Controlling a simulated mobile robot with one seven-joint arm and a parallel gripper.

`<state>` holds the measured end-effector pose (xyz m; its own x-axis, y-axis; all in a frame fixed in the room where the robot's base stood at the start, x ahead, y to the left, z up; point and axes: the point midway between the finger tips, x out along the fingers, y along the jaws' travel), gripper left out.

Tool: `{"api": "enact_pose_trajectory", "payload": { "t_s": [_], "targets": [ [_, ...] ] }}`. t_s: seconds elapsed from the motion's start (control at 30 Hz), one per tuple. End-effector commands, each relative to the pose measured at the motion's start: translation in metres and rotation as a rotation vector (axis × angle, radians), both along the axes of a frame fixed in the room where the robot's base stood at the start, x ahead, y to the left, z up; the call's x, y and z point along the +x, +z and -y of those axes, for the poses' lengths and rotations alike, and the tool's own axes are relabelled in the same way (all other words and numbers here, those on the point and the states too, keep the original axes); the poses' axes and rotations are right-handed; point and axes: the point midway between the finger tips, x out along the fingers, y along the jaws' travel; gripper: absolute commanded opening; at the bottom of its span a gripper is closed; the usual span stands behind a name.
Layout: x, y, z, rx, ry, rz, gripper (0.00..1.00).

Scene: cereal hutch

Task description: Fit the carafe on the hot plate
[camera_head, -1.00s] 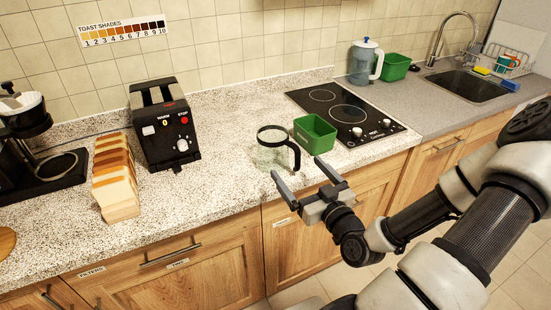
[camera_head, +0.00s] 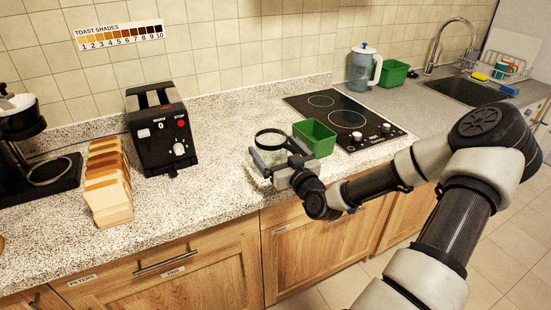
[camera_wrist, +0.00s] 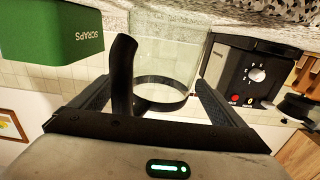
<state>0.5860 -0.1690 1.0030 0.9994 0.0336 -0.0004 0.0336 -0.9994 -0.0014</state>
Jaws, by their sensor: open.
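The carafe (camera_head: 270,157) is clear glass with a black rim band and black handle, upright on the speckled counter. My gripper (camera_head: 271,151) is at it, with its open fingers reaching either side. In the wrist view, which looks upside down, the handle (camera_wrist: 123,75) and the carafe's glass (camera_wrist: 170,40) lie between the spread fingers (camera_wrist: 152,78); no clear grip on either. The coffee maker (camera_head: 20,130) stands at the far left. Its dark base, which seems to hold the hot plate (camera_head: 48,171), shows partly at the picture's edge.
A green bin (camera_head: 315,138) marked SCRAPS stands close right of the carafe. The toaster (camera_head: 160,130) and a row of bread slices (camera_head: 108,185) stand between the carafe and the coffee maker. A cooktop (camera_head: 345,118) lies right. Counter in front of the toaster is clear.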

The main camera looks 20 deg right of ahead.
Motion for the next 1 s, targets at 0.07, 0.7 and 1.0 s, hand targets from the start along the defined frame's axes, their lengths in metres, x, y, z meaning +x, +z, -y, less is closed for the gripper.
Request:
{"api": "enact_pose_trajectory", "payload": {
  "t_s": [0.07,0.7,1.0],
  "targets": [
    [0.0077,0.0005,-0.0012,0.000,0.001,0.001,0.94],
    [0.0105,0.0014,-0.0008,-0.002,0.001,0.002,0.36],
    [0.0105,0.0087,-0.0007,-0.003,0.001,0.003,0.36]
  ]
}}
